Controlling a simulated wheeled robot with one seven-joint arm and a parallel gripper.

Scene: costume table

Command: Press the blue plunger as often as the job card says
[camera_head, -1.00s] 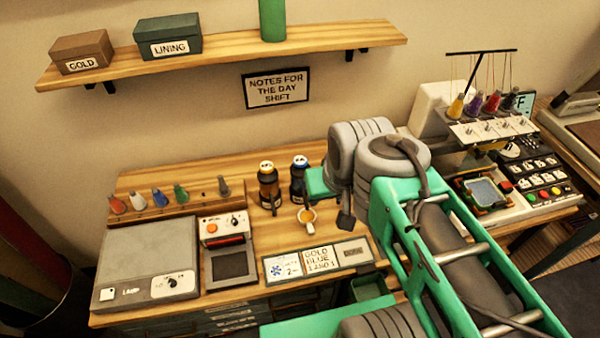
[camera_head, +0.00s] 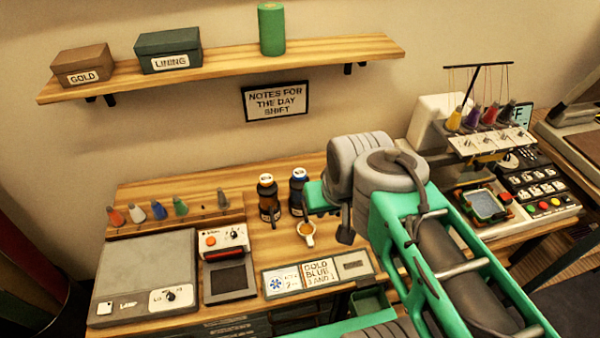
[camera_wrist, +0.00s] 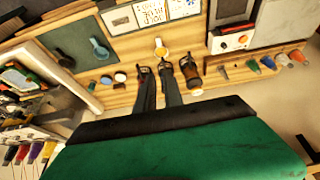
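Two dark bottles with round tops stand at the back of the table in the head view. The right one (camera_head: 299,190) has a blue-and-white top (camera_head: 299,174), which looks like the blue plunger. The left one (camera_head: 268,203) is brown with a pale top. In front lies a card holder; its left card (camera_head: 282,282) shows a blue flower-like mark and small writing, perhaps a 2. The middle card (camera_head: 319,273) seems to read "GOLD BLUE 1 AND 1". My gripper's fingers (camera_wrist: 158,72) look dark and close together in the wrist view, near the bottles; their gap and any contact are unclear.
A mug (camera_head: 306,238) stands just in front of the bottles. A scale-like box (camera_head: 150,270) and a small device with an orange button (camera_head: 222,241) are left. An embroidery machine (camera_head: 490,150) is right. A shelf (camera_head: 220,62) hangs above.

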